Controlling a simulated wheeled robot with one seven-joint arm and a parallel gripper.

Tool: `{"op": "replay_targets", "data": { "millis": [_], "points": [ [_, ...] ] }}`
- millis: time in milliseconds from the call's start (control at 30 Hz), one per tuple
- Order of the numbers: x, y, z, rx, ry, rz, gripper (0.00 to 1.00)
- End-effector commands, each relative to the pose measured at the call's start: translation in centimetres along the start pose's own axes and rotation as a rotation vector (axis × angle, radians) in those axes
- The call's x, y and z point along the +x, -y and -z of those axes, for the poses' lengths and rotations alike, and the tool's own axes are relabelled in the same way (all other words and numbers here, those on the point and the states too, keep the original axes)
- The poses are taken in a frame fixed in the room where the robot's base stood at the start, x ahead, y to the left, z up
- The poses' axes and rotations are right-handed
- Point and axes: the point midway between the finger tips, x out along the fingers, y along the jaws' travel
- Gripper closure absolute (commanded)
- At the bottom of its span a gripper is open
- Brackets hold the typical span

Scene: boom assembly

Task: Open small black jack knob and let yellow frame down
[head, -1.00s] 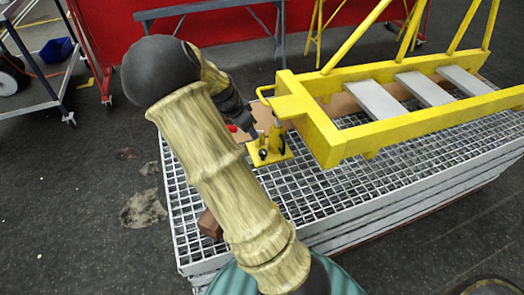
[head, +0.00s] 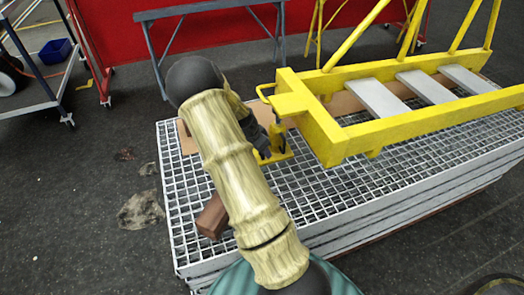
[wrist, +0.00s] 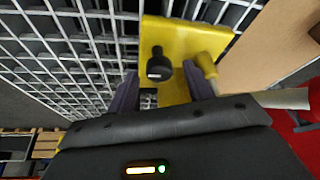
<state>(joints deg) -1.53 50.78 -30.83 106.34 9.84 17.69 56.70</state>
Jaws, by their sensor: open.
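The small black jack knob (wrist: 158,65) shows in the wrist view against the yellow jack (wrist: 180,35). My gripper (wrist: 160,92) is open, with one dark finger to each side of the knob's line. The knob is just beyond the fingertips, and I see no grip on it. In the head view the jack (head: 279,153) stands on the grating under the near left end of the yellow frame (head: 325,140). My arm and gripper (head: 264,140) partly cover the jack there, and the knob cannot be made out. The frame is raised above the grating.
The stacked metal grating (head: 360,205) carries a brown block (head: 212,215) left of my arm and a brown board (head: 187,137) behind it. A grey trestle (head: 210,12) stands behind. A blue-framed cart (head: 35,75) is at the far left. Dark floor lies open on the left.

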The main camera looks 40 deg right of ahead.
Motion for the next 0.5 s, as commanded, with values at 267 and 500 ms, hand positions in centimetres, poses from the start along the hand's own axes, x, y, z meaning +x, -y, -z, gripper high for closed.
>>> {"op": "replay_targets", "data": {
  "millis": [267,500],
  "points": [
    [1.16,-0.03,0.0,0.0,0.0,0.0,0.49],
    [1.12,-0.03,0.0,0.0,0.0,0.0,0.68]
  ]
}}
